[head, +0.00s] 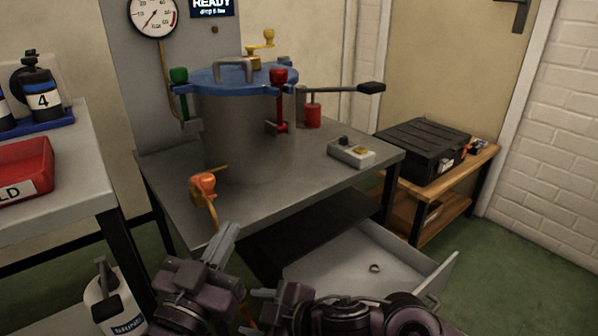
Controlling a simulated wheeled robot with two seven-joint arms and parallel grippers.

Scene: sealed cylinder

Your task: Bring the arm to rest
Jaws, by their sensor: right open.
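My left gripper (224,243) is at the lower middle, in front of the grey table's near edge and below the orange handle (203,184). Its fingers look close together, and I cannot tell whether it is open or shut. My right gripper (260,302) is lower, at the bottom edge of the view, in front of the open drawer. Its jaws are open, and I see nothing held in them. The grey cylinder (238,135) stands on the table (310,190) under its blue lid (215,80), with green, red and yellow clamp handles around the rim.
An open drawer (335,280) with a small ring (375,267) inside sticks out under the table. A small grey box (351,152) lies on the table's right side. A red tray (22,172) is on the left bench. A black case (423,148) rests on a wooden stand.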

